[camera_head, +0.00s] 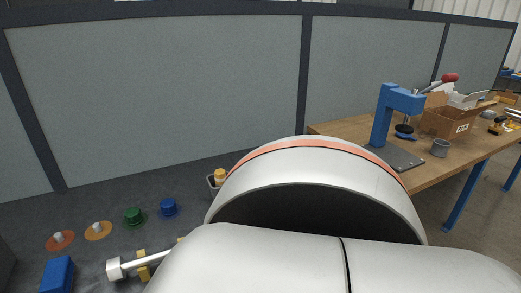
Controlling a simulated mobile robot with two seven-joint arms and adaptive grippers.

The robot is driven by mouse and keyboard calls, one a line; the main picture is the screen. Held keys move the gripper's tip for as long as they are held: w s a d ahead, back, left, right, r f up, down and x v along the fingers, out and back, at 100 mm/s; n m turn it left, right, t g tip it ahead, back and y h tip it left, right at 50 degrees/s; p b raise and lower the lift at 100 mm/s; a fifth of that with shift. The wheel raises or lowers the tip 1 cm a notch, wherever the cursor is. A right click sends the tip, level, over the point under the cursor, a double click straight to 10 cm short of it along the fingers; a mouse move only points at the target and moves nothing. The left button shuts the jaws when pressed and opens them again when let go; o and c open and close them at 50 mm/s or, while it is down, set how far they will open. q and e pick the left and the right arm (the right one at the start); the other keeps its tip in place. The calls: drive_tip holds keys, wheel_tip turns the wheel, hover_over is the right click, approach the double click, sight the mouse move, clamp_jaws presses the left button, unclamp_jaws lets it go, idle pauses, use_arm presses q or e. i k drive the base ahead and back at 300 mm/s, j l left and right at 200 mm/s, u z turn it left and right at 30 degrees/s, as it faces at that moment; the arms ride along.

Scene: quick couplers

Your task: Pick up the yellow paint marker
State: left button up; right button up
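I cannot clearly make out a yellow paint marker. A small yellow-orange piece (219,174) stands at a small grey holder (212,184), partly hidden behind my white arm; I cannot tell what it is. My large white arm link with an orange band fills the lower middle and right of the head view. Neither of my grippers is in view.
On the dark surface at left are an orange-red disc (60,241), an orange disc (98,231), a green cap (133,216), a blue cap (168,208), a blue block (58,275) and a silver-brass fitting (142,261). A wooden bench (425,172) with a blue press (390,112) stands right.

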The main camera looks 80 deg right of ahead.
sight(220, 174)
drive_tip(key=z, duration=2.2)
